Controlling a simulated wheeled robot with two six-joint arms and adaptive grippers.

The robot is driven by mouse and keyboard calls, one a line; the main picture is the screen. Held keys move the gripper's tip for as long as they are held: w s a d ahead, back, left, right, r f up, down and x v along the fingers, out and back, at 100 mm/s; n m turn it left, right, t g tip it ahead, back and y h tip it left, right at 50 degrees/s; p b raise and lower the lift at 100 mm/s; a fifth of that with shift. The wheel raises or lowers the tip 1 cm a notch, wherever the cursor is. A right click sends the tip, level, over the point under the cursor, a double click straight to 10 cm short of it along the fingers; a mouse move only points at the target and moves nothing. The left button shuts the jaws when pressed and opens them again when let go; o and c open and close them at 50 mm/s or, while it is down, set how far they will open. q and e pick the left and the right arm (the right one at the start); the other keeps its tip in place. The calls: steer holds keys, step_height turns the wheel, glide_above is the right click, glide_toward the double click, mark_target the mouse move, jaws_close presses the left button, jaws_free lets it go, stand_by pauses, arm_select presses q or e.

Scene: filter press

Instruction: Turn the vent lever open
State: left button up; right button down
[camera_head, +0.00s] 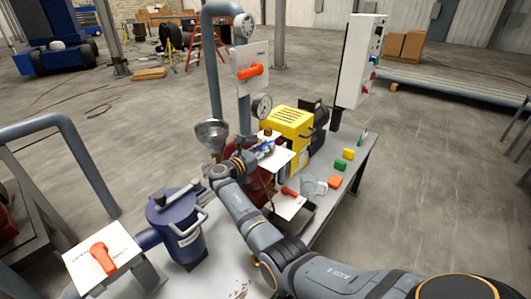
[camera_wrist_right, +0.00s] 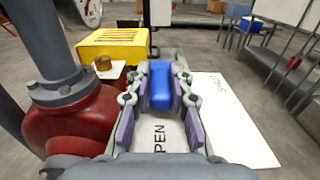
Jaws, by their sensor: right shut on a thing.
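The vent lever (camera_wrist_right: 160,88) is a blue handle above a white plate (camera_wrist_right: 225,120) in the right wrist view. The plate reads "SHUT" at its right, and "PEN" shows below the lever, the rest of that word being covered. My right gripper (camera_wrist_right: 160,84) has its two fingers on either side of the blue lever and is shut on it. In the head view my right gripper (camera_head: 262,149) is small, at the plate (camera_head: 278,160) beside the pipework. The lever's pivot is hidden. My left gripper is in neither view.
A red valve body (camera_wrist_right: 75,120) and grey pipe stand close left of my right gripper. Behind are a yellow machine (camera_head: 290,125) and a gauge (camera_head: 262,106). Orange levers sit on an upper plate (camera_head: 250,57) and a lower-left plate (camera_head: 85,270). A blue canister (camera_head: 183,240) stands left of my arm.

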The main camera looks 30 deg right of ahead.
steer(key=shift+r, duration=0.25)
steer(key=c, duration=1.6)
jaws_free()
steer(key=o, duration=0.4)
steer(key=shift+w+f, duration=0.1)
steer(key=shift+f, duration=0.05)
steer(key=shift+a, duration=0.3)
steer(key=v, duration=0.7)
steer(key=shift+d, duration=0.1)
